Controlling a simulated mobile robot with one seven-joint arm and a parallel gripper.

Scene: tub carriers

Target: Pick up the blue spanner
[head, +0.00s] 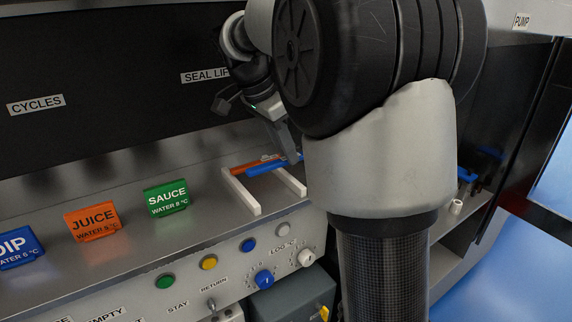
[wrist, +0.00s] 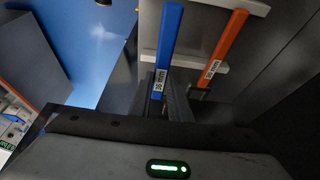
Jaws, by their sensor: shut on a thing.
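The blue spanner (head: 266,168) lies across two white rails on the steel ledge, or just above them; I cannot tell if it touches. In the wrist view the blue spanner (wrist: 169,38) is a long flat bar with a white size label near my fingers. My gripper (head: 291,153) reaches down to its right end and is shut on it. The fingers (wrist: 168,92) show at the labelled end in the wrist view.
An orange spanner (head: 243,167) lies beside the blue one, and shows to its right in the wrist view (wrist: 226,45). The white rails (head: 240,193) stand on the ledge. Green SAUCE (head: 166,198) and orange JUICE (head: 93,222) signs stand left. Knobs and buttons line the front panel.

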